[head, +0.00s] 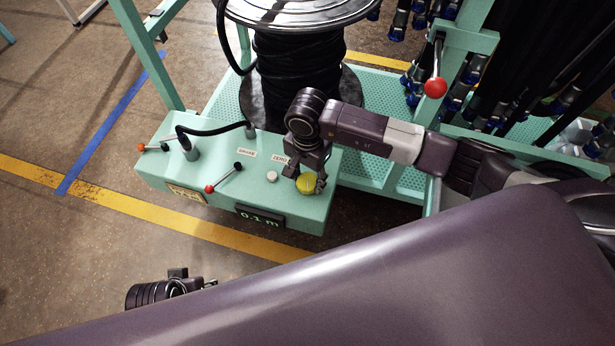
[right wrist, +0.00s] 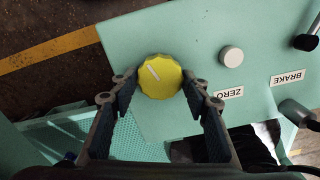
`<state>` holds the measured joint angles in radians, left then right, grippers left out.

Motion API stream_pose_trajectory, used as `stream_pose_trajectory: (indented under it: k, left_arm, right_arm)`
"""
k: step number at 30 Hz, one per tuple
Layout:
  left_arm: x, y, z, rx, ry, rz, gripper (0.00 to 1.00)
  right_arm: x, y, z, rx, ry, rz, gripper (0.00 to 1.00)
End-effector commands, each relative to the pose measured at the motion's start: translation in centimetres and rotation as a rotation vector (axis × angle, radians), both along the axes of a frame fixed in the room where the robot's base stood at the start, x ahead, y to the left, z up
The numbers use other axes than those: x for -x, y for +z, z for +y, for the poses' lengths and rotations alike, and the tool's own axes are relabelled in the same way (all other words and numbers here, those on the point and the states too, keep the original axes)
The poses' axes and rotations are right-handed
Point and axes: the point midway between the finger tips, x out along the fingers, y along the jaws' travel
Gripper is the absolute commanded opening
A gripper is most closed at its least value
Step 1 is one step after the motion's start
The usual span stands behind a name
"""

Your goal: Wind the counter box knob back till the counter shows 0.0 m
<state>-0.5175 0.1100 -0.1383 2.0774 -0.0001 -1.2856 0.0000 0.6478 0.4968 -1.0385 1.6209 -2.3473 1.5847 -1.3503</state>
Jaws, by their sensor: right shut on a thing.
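The counter box (head: 160,180) is a mint-green housing, and its dark display (head: 260,217) reads 0.1 m. The yellow ribbed knob (head: 306,184) sits on its top near the right end. My right gripper (head: 313,177) reaches down over the knob and is shut on it. In the right wrist view the knob (right wrist: 160,77) lies between the two fingertips, and a pale line on its top runs at a slant. My left gripper (head: 190,284) shows only in part at the lower left, away from the box; its fingers are too hidden to judge.
A white button (head: 272,176) stands beside the knob, near the ZERO label (head: 280,160). A red-tipped lever (head: 225,178) and an orange-tipped lever (head: 152,147) are further left. A hose reel (head: 300,75) stands behind the box. Floor in front is clear.

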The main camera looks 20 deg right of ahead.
Motion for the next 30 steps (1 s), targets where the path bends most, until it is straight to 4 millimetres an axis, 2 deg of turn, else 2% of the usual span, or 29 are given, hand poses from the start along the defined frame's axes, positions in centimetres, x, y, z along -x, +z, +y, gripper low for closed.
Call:
stream_pose_trajectory:
  k: [30]
  left_arm:
    - [0.10, 0.05, 0.13, -0.002, 0.002, 0.002, 0.40]
  right_arm:
    - [-0.05, 0.06, -0.10, 0.001, -0.287, -0.002, 0.19]
